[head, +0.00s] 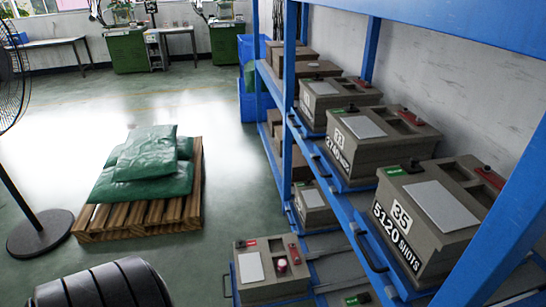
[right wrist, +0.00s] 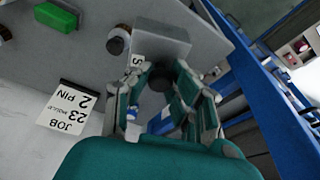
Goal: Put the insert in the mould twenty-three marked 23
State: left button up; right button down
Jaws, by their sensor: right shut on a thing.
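The mould marked 23 (head: 390,150) is a grey-brown block on the blue rack's upper shelf in the head view, between the mould marked 35 and another mould behind it. Its top has a pale plate, an open recess, a green tag and a red part. In the right wrist view, my right gripper (right wrist: 161,88) is shut on a dark round piece (right wrist: 159,78), apparently the insert, partly hidden between the fingers. A grey block (right wrist: 163,42) stands just beyond the fingertips. A card (right wrist: 71,110) reads JOB 23, MOULD, 2 PIN, upside down. My left gripper is not in view.
The mould marked 35 (head: 430,210) stands nearest on the rack (head: 291,75). A lower mould (head: 262,290) sits at the bottom. A pallet (head: 150,215) with green sacks and a fan stand (head: 40,235) are left. Open floor lies beyond. A green box (right wrist: 56,16) is on the wrist view's grey surface.

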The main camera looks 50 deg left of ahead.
aim_at(276, 248)
jog(key=j+u, duration=0.1)
jog(key=j, duration=0.5)
jog(key=i+j+u, duration=0.1)
jog(key=j, duration=0.5)
jog(key=j+u, duration=0.1)
jog(key=j, duration=0.5)
jog(key=i+j, duration=0.15)
jog(key=j, duration=0.45)
jog(key=j+u, duration=0.15)
jog(key=j, duration=0.4)
jog(key=i, duration=0.05)
